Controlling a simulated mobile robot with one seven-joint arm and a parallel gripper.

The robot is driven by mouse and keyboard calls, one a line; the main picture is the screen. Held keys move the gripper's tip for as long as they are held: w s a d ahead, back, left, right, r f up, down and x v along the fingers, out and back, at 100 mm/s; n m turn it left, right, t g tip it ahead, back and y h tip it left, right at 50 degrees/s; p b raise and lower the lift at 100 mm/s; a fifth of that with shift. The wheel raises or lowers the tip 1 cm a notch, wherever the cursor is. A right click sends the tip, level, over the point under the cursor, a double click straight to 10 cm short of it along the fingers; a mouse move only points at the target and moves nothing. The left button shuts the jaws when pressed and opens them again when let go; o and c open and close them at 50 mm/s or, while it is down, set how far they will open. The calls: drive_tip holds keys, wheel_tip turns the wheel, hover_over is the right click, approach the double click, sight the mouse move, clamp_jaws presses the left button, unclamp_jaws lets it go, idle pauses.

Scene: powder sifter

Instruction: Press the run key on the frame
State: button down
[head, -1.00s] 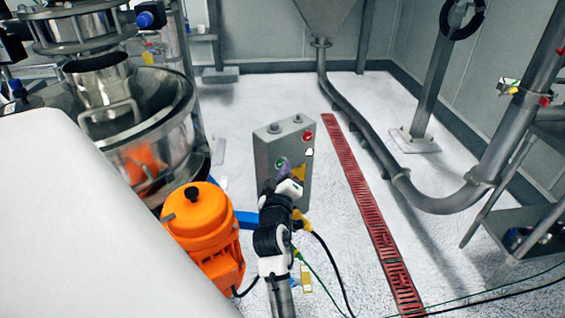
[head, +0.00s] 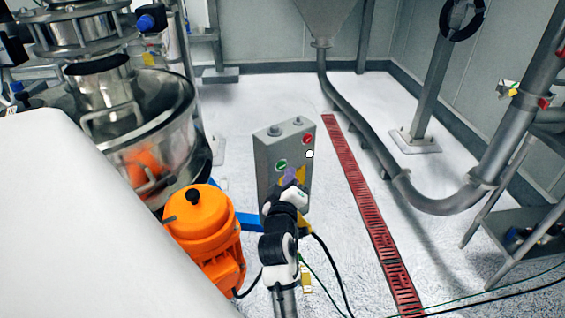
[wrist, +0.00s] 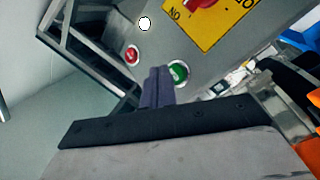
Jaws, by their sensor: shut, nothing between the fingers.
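The grey control box (head: 268,155) stands upright, with a round green button (head: 281,165) and a round red button (head: 307,139) on its face. In the wrist view the green button (wrist: 179,72) lies just right of my fingertips, and the red button (wrist: 132,56) lies to their left. My gripper (head: 291,175) is shut and empty, with purple fingers pointing at the box face. In the head view its fingertips are just below and right of the green button. I cannot tell whether they touch the face.
A yellow plate (wrist: 222,22) with a red switch is on the same face, and a small white spot (head: 310,154) lies near the red button. An orange motor (head: 203,232) and a steel vessel stand left. A red floor grate (head: 365,190) runs right of the box.

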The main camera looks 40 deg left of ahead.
drive_tip(key=shift+s+d+p, duration=0.2)
drive_tip(key=shift+d+p, duration=0.25)
drive_tip(key=shift+d, duration=0.75)
drive_tip(key=shift+s+d+p, duration=0.15)
drive_tip(key=shift+d+p, duration=0.3)
drive_tip(key=shift+d, duration=0.75)
